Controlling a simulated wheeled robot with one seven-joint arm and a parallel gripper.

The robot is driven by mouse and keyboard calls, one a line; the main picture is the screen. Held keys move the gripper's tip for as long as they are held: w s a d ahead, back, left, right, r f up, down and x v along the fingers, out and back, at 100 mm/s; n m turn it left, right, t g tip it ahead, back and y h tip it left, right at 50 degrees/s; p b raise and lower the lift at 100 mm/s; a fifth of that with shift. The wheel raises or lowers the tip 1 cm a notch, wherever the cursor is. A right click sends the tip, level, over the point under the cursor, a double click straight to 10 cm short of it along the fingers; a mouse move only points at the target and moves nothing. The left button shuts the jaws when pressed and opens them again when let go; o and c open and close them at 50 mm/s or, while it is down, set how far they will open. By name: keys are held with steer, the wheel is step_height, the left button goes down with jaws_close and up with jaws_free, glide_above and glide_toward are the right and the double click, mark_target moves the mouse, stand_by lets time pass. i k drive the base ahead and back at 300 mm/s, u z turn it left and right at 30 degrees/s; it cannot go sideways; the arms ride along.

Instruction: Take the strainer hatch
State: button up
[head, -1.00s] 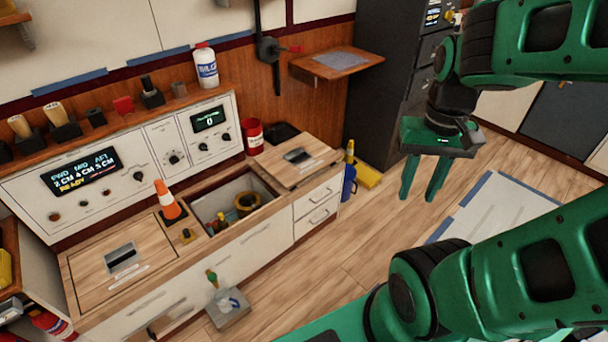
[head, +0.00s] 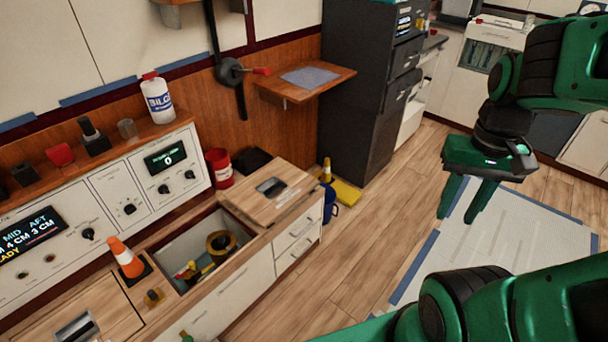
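Two wooden hatch lids with dark recessed pulls lie on the bench top. One is at the right end (head: 262,198), beside an open compartment (head: 172,247); the other is at the lower left (head: 98,304), partly cut off by the picture edge. I cannot read their labels, so I cannot tell which is the strainer hatch. My gripper (head: 467,202) is open and empty, its fingers pointing down over the floor. It is well to the right of the bench and touches neither lid.
The open compartment holds a yellow roll (head: 221,244) and tools. An orange cone (head: 126,257) stands left of it. Floor between bench and gripper is clear.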

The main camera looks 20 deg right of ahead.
mark_target(264, 195)
steer(key=z, duration=0.1)
steer(key=i, duration=1.5)
steer(key=u, duration=0.4)
